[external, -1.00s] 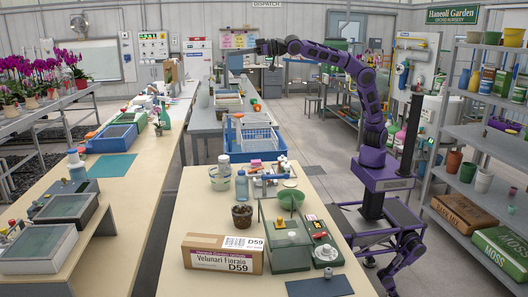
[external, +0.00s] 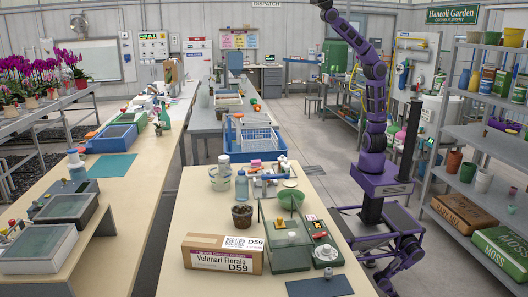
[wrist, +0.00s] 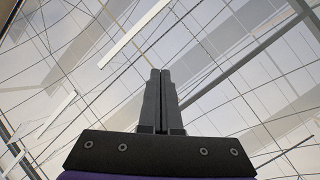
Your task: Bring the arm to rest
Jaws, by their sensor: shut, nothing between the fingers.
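My purple arm (external: 373,95) stands nearly upright on its base at the right of the near bench in the external view. Its upper end reaches the top edge of the picture, so the gripper's fingers are cut off there. In the wrist view my gripper (wrist: 161,74) points up at the glass roof. Its two dark fingers lie together with nothing between them.
Metal shelves (external: 470,135) with pots and boxes stand to the right of my base. The air around my raised arm looks clear.

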